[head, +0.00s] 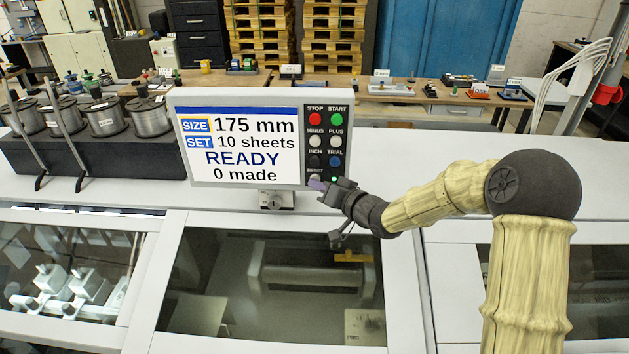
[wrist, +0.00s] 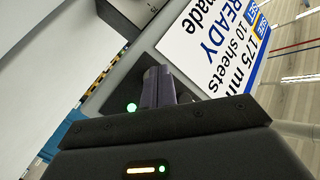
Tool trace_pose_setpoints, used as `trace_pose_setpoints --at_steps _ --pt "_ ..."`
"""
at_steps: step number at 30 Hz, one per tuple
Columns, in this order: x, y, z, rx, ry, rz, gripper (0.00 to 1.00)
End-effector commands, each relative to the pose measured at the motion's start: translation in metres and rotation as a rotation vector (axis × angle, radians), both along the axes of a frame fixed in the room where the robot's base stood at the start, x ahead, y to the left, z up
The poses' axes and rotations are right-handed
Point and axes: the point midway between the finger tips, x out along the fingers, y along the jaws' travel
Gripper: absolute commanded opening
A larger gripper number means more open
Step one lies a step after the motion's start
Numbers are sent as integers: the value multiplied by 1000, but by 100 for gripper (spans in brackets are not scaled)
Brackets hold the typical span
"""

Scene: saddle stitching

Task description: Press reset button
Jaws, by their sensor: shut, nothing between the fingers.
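The control panel (head: 243,137) stands above the machine, and its screen reads 175 mm, 10 sheets, READY, 0 made. The reset button (head: 315,177) is at the bottom left of the button column, under the label RESET. It is partly hidden by my gripper (head: 318,185), which is shut and empty with its fingertips at the button. I cannot tell whether they touch it. In the wrist view my shut fingers (wrist: 158,88) point at the dark button strip and hide the button.
Above reset are the inch (head: 315,161) and trial (head: 334,161) buttons, with minus, plus, red stop (head: 315,119) and green start (head: 335,120) higher up. Wire spools (head: 105,117) stand at the left. Glass covers (head: 270,285) lie below the panel.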

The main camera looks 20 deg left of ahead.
Motion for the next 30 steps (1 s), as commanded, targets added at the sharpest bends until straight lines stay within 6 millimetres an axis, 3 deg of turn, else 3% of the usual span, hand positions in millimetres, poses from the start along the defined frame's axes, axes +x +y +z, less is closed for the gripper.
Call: trace_pose_setpoints --at_steps 30 --pt "-18 -5 0 1 0 -1 0"
